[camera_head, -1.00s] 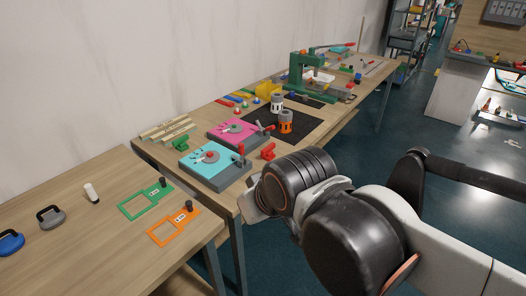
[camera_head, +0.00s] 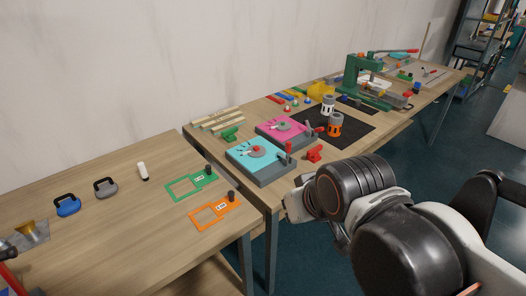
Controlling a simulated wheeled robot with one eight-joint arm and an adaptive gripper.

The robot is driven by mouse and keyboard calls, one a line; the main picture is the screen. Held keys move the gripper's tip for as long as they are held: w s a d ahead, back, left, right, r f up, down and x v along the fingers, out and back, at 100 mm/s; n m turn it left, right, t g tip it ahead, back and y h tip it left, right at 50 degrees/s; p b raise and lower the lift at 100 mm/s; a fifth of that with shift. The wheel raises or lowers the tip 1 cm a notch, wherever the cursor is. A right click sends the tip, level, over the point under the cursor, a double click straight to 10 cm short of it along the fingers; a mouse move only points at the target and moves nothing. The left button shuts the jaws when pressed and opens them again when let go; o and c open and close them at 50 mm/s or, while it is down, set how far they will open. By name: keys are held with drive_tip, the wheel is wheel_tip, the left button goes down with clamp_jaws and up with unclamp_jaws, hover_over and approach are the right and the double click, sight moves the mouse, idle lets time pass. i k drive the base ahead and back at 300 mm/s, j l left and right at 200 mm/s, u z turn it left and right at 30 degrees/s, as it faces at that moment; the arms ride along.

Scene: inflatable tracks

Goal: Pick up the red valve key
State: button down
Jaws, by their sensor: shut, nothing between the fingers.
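I cannot single out the red valve key with certainty. A small red piece (camera_head: 314,154) stands on the far table, right of the turquoise board. A red bar-like thing (camera_head: 10,280) with dark parts is cut off by the bottom left corner. Red upright levers also show on the turquoise board (camera_head: 254,152) and the pink board (camera_head: 282,127). My arm reaches in from the right, with its nearest visible link in front of the far table's edge. My gripper's fingers do not show, and nothing is seen held.
The near table (camera_head: 120,235) bears blue (camera_head: 67,206) and grey (camera_head: 106,187) handled pieces, a white cylinder (camera_head: 143,172), and green (camera_head: 183,188) and orange (camera_head: 208,217) frames. A green press (camera_head: 365,75) stands farther back. A wall closes the left; floor is open at right.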

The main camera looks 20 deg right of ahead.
sight(313, 156)
drive_tip(key=i+l+z, duration=0.5)
drive_tip(key=i, duration=0.4)
drive_tip(key=k+l, duration=0.05)
drive_tip(key=l, duration=0.05)
